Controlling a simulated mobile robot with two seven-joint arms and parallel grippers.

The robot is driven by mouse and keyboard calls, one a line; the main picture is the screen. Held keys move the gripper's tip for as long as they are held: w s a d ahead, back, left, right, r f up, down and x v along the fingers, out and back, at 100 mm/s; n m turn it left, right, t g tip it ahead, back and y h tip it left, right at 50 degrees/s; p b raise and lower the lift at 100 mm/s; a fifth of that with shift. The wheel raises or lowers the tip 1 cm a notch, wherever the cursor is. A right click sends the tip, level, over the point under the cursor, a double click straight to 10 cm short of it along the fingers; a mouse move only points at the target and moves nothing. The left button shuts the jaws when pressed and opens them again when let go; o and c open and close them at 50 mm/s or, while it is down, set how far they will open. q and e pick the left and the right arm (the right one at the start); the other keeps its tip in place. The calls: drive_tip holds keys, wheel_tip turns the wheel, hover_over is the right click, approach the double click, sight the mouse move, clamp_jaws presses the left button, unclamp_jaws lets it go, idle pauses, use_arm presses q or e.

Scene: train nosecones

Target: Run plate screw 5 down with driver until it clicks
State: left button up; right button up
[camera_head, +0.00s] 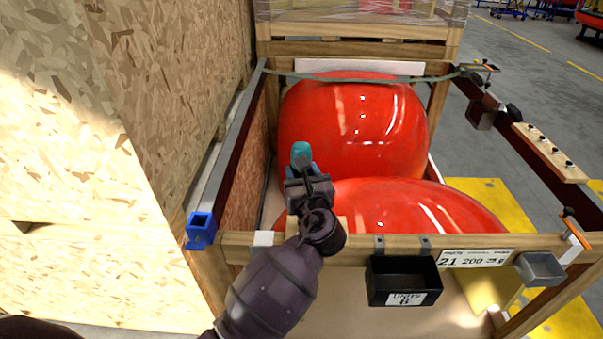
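My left gripper (303,175) reaches up from the lower left, over the front rail of the crate and in front of the red nosecones. It appears shut on a teal-topped tool, which looks like the driver (301,154); its lower part is hidden by the gripper and wrist. I cannot make out the driver's bit or plate screw 5; the area below the hand is covered by my arm. My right gripper is not in view.
Two red nosecones (352,120) sit in the wooden crate (470,242). A blue holder (201,230) is at its left corner. A black bin (403,282) and a grey bin (540,268) hang at the front. A wooden strip (548,152) with several knobs lies on the right rail.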

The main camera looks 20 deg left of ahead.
use_arm(q)
drive_tip(key=shift+f+b, duration=0.4)
drive_tip(key=shift+f, duration=0.6)
idle(1.9)
drive_tip(key=shift+r+p, duration=1.3)
drive_tip(key=shift+r, duration=1.55)
